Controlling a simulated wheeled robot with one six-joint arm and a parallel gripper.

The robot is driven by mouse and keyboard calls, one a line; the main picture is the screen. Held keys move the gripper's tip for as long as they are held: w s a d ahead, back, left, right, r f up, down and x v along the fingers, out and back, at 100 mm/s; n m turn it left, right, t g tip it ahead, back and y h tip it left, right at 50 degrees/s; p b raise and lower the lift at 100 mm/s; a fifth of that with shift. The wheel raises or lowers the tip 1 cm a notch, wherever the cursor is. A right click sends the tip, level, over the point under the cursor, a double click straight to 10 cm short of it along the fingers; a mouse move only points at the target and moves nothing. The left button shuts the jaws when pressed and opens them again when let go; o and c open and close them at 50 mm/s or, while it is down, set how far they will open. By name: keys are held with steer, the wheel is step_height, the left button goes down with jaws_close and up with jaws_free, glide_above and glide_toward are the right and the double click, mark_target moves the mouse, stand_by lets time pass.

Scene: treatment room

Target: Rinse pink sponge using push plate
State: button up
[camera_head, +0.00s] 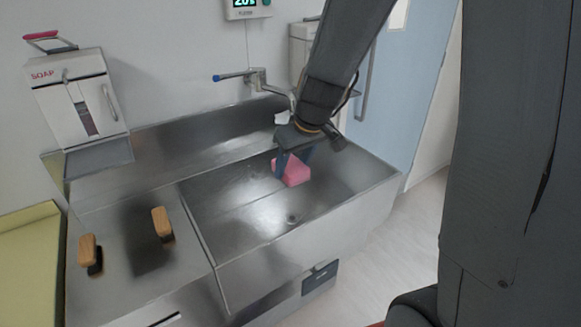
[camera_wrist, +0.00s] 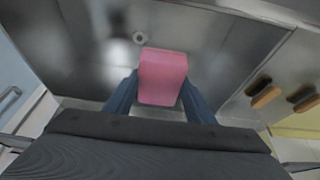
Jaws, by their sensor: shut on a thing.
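A pink sponge (camera_head: 295,172) is held between the blue fingers of my gripper (camera_head: 291,163), over the metal sink basin (camera_head: 240,215). In the wrist view the sponge (camera_wrist: 162,78) fills the gap between the two fingers (camera_wrist: 162,92). The drain (camera_head: 293,218) shows in the basin floor below it. A tap with a blue-tipped lever (camera_head: 232,76) is on the wall behind; its spout end is partly hidden by my arm. A dark plate (camera_head: 320,278) on the sink's lower front may be the push plate. I cannot see any water running.
A soap dispenser (camera_head: 80,100) hangs on the wall at the left. A yellow surface (camera_head: 28,262) is at the far left. Open floor (camera_head: 385,255) lies right of the sink.

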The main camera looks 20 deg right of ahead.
mark_target(297, 159)
steer(key=w+d+f+b, duration=0.2)
steer(key=w+d, duration=0.3)
steer(key=w, duration=0.5)
steer(key=shift+w+d+f+b, duration=0.25)
steer(key=shift+w+d+b, duration=0.05)
steer(key=shift+d, duration=0.05)
stand_by(0.6)
steer(key=shift+s+a, duration=0.65)
steer(key=shift+s, duration=0.55)
steer(key=shift+s+a, duration=0.6)
steer(key=shift+s, duration=0.55)
steer(key=shift+s+a, duration=0.65)
steer(key=shift+s, duration=0.55)
steer(key=shift+s+a+r+p, duration=0.4)
steer(key=shift+s+r+p, duration=0.2)
steer(key=shift+s+r, duration=0.15)
steer(key=shift+s+a+r+p, duration=0.4)
steer(key=shift+s+r+p, duration=0.2)
steer(key=shift+s, duration=0.1)
steer(key=shift+s+a+r+p, duration=0.4)
steer(key=shift+s+r+p, duration=0.15)
steer(key=shift+s+r, duration=0.2)
steer(key=shift+f, duration=0.1)
